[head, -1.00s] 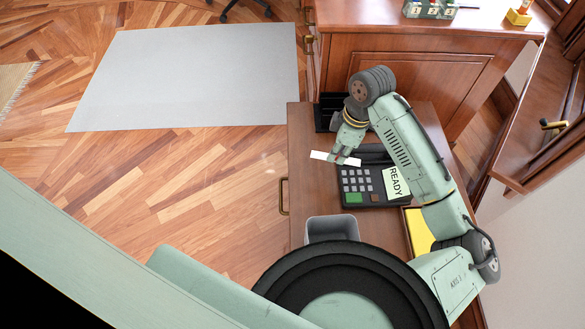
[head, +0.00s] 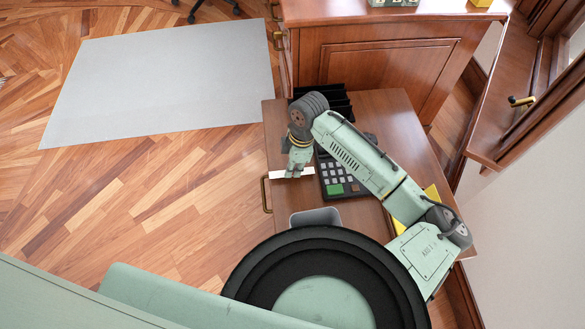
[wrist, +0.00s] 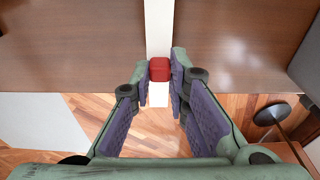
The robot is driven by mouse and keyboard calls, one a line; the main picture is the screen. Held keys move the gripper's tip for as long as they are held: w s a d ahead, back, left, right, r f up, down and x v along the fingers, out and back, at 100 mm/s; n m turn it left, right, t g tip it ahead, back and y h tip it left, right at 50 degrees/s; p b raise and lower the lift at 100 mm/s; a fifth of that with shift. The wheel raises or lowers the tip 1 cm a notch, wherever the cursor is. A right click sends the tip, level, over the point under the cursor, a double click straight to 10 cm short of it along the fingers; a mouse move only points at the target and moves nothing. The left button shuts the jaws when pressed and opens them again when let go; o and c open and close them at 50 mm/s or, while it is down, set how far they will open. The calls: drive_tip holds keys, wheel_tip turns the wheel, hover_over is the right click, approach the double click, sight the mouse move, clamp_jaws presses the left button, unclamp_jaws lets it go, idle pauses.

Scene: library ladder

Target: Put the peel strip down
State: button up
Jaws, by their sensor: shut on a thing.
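My gripper (wrist: 159,72) is shut on the peel strip. In the wrist view, a red block on the white peel strip (wrist: 160,25) sits between the two fingers, and white runs out on both sides of it. In the head view, the strip (head: 281,174) lies crosswise at the fingertips of my gripper (head: 293,170), near the left edge of the wooden desk top (head: 277,120). I cannot tell exactly how high it is above the wood.
A dark keypad device (head: 335,180) is just right of the strip, partly under my arm. A grey bin (head: 314,217) stands below it. A black tray (head: 335,97) is at the back. A yellow item (head: 434,194) lies right of my arm.

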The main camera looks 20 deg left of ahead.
drive_tip(key=shift+f, duration=1)
drive_tip(key=shift+f, duration=0.1)
drive_tip(key=shift+f, duration=0.15)
drive_tip(key=o, duration=0.7)
wheel_tip(320, 180, up, 12)
drive_tip(key=d+b, duration=0.1)
drive_tip(key=shift+w+d+r+b, duration=0.2)
drive_tip(key=shift+w+d+b, duration=0.15)
drive_tip(key=shift+b, duration=0.05)
